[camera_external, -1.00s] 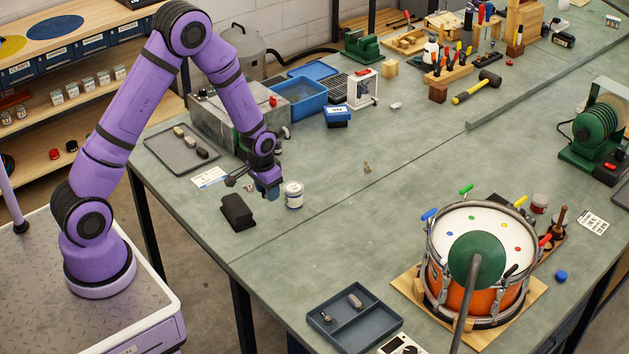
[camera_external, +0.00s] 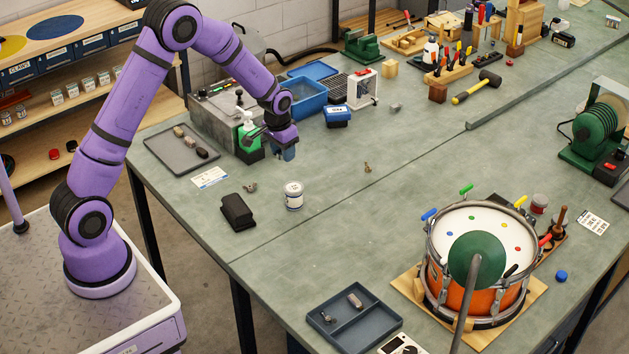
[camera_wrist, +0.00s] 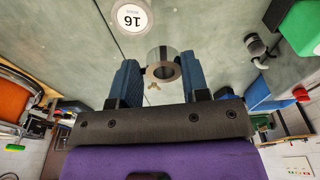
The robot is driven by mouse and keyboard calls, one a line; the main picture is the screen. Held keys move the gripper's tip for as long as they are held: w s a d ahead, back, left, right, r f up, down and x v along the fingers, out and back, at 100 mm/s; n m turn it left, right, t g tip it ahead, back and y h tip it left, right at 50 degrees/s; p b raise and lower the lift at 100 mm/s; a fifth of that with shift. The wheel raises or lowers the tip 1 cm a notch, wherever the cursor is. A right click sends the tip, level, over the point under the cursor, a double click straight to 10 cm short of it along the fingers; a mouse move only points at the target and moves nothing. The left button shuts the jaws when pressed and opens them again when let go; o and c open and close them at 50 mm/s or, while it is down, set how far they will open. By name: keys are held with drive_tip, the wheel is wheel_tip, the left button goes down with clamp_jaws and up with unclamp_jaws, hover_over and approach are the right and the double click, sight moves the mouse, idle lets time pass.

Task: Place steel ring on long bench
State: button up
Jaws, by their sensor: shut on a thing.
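The steel ring (camera_wrist: 154,71) is a short, thick, shiny ring between the two blue fingers of my gripper (camera_wrist: 158,80) in the wrist view. My gripper is shut on it. In the external view my gripper (camera_external: 285,151) is raised above the far left part of the long bench (camera_external: 330,235), which has a grey-green top with a seam across it. I cannot make out the ring in the external view.
A white tin (camera_external: 293,196), a black block (camera_external: 237,211) and a small metal fitting (camera_external: 250,187) stand near my gripper. A green bottle (camera_external: 249,140) and blue bin (camera_external: 303,98) are close behind. The drum (camera_external: 475,255) stands at right. The bench middle is mostly clear.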

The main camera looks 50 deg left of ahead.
drive_tip(key=w+a+n, duration=0.1)
drive_tip(key=w+a, duration=0.7)
drive_tip(key=w, duration=0.4)
hover_over(300, 149)
drive_tip(key=shift+n, duration=0.4)
wheel_tip(300, 149, down, 15)
drive_tip(key=shift+s+f, duration=0.1)
drive_tip(key=o, duration=0.9)
drive_tip(key=shift+o, duration=0.4)
wheel_tip(300, 149, up, 12)
drive_tip(key=s, duration=0.1)
drive_tip(key=shift+s+d, duration=0.15)
drive_tip(key=shift+s, duration=0.1)
